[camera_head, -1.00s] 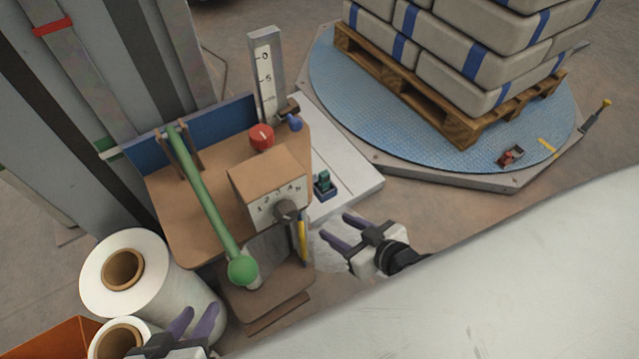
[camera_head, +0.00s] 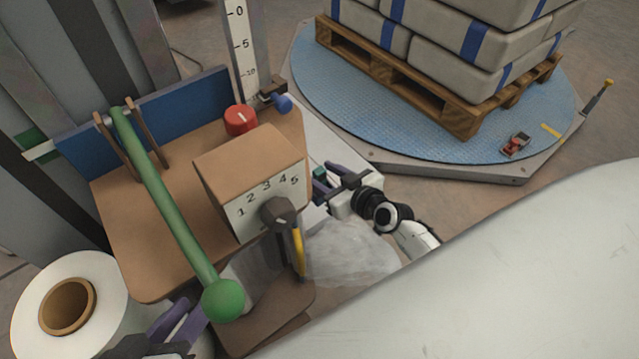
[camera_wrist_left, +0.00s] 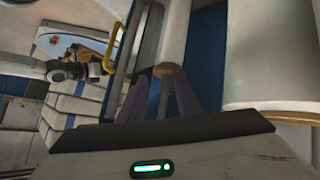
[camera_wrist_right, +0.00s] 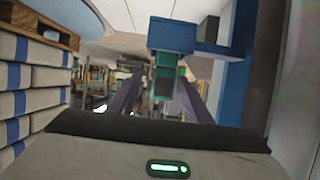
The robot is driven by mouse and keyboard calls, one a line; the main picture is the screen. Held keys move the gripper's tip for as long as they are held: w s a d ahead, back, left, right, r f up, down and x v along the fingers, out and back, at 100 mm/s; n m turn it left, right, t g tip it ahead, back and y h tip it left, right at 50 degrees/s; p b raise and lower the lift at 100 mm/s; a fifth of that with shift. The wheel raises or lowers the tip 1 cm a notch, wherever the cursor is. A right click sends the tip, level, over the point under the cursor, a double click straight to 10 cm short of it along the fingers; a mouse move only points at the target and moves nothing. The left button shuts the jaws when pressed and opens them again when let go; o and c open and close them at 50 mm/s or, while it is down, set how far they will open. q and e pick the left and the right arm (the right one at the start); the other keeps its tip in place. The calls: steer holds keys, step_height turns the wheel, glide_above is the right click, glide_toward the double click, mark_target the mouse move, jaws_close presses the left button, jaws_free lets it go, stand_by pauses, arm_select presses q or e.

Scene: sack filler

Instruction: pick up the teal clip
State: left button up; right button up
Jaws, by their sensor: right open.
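The teal clip (camera_head: 319,173) is small and sits at the right side of the filler, beyond the numbered box. It is partly hidden behind my right gripper (camera_head: 325,182). In the right wrist view, the clip (camera_wrist_right: 165,78) shows between the two purple fingers, below a blue block (camera_wrist_right: 180,35). The right fingers are apart, with gaps on both sides of the clip; I cannot tell how deep it lies between them.
The numbered box (camera_head: 252,180), red knob (camera_head: 240,120) and green lever (camera_head: 165,210) stand left of my right gripper. A clear plastic sack (camera_head: 350,255) hangs below it. The white roll (camera_head: 105,290) is at lower left. A pallet of sacks (camera_head: 455,45) stands behind right.

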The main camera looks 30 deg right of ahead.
steer(key=x, duration=0.2)
steer(key=b+x, duration=0.1)
steer(key=x, duration=0.1)
steer(key=shift+a+b, duration=0.25)
steer(key=shift+b, duration=0.05)
steer(key=shift+w, duration=0.25)
arm_select(q)
steer(key=shift+w+d+r+t+h, duration=0.1)
steer(key=shift+d+r+t+h, duration=0.35)
steer(key=shift+r, duration=0.4)
arm_select(e)
steer(key=shift+c, duration=0.4)
steer(key=c, duration=1.1)
